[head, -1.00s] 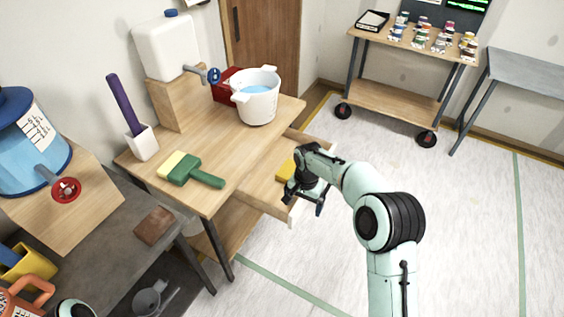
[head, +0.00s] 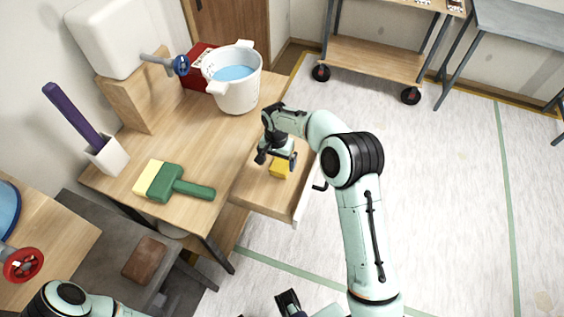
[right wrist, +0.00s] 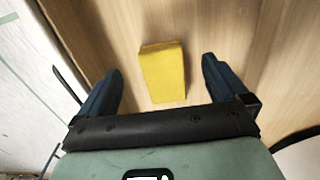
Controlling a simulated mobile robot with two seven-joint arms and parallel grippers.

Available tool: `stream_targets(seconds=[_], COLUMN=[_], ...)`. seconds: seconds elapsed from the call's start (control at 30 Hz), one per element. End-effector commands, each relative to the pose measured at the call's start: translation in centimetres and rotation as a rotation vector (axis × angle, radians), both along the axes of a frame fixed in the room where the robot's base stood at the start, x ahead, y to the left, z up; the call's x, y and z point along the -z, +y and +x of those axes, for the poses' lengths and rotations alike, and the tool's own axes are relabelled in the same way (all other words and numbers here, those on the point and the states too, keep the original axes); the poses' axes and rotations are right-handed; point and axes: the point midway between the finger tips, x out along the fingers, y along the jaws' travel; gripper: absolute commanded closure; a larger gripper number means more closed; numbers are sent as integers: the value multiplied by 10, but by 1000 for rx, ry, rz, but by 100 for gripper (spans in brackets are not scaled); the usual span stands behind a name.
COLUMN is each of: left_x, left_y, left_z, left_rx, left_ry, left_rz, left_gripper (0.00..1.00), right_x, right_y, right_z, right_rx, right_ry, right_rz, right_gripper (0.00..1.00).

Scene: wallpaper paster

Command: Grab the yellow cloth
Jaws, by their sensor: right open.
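The yellow cloth (head: 279,169) is a small folded yellow block lying in the open wooden drawer (head: 265,196) of the table. My right gripper (head: 276,159) is over the drawer, just above the cloth. In the right wrist view the cloth (right wrist: 163,72) lies between the two open dark fingers (right wrist: 160,68), with a gap on each side. The right gripper holds nothing. My left arm shows at the bottom left. A dark gripper part (head: 290,302) shows at the bottom edge, mostly cut off, and its opening cannot be made out.
On the wooden table (head: 200,130) stand a white pot (head: 236,92) of blue liquid, a green brush (head: 176,184) and a white holder (head: 107,156) with a purple handle. The drawer's raised walls surround the cloth. Open floor lies to the right.

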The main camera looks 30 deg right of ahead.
Motion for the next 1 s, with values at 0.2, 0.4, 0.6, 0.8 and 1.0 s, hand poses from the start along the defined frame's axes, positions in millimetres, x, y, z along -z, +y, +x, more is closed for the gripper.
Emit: stream_targets(seconds=[0.2, 0.4, 0.6, 0.8, 1.0], left_x=[1, 1, 0, 0, 0], left_y=[0, 0, 0, 0, 0], left_z=[0, 0, 0, 0, 0], left_rx=[0, 0, 1, 1, 1], left_ry=[0, -1, -1, -1, -1], left_rz=[0, 0, 0, 0, 0], left_gripper=[57, 57, 57, 57, 57], right_x=[21, 36, 67, 73, 73], right_y=[0, -1, -1, -1, -1], right_z=[0, -2, -2, -1, -2], right_rx=[-1, 0, 0, 0, -1], right_ry=[-1, 2, 2, -2, -2], right_rz=[0, 1, 1, 1, 1], right_gripper=[0, 0, 0, 0, 39])
